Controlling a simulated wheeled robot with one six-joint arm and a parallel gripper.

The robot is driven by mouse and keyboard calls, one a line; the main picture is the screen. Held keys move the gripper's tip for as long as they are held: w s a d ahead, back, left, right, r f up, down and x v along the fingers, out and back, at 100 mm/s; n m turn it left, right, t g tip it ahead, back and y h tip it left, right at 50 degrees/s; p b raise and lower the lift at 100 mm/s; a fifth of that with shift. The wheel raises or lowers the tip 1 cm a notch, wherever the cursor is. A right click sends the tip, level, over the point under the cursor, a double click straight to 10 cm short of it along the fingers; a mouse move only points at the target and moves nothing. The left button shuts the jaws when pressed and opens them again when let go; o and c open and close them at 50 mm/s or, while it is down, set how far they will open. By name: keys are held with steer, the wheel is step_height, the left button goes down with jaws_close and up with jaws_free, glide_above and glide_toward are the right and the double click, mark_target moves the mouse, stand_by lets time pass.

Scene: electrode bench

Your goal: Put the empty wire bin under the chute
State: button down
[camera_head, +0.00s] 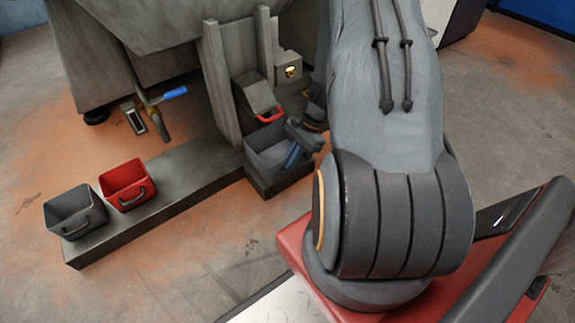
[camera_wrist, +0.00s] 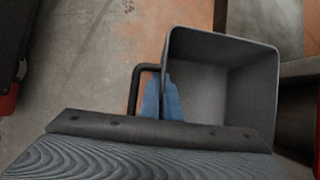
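A grey bin (camera_head: 272,158) stands or hangs at the right end of the low grey bench, in front of the chute (camera_head: 256,93). The wrist view shows this bin (camera_wrist: 250,85) empty inside, with a dark handle (camera_wrist: 135,92) on its left side. My gripper (camera_head: 293,154) is at the bin's right side in the head view. In the wrist view its blue fingers (camera_wrist: 161,98) sit close together at the bin's handle-side rim, one on each side of the wall. The fingertip contact is partly hidden. I cannot tell whether the bin rests on the bench.
Another grey bin (camera_head: 73,213) and a red bin (camera_head: 128,184) stand at the left end of the low bench (camera_head: 180,190). A red handle (camera_head: 270,115) shows below the chute. Grey posts (camera_head: 218,80) rise beside it. The bench between is bare.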

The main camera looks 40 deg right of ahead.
steer(key=shift+f, duration=0.15)
steer(key=c, duration=2)
jaws_free()
steer(key=p+v, duration=0.6)
steer(key=v, duration=0.6)
steer(key=shift+r, duration=0.2)
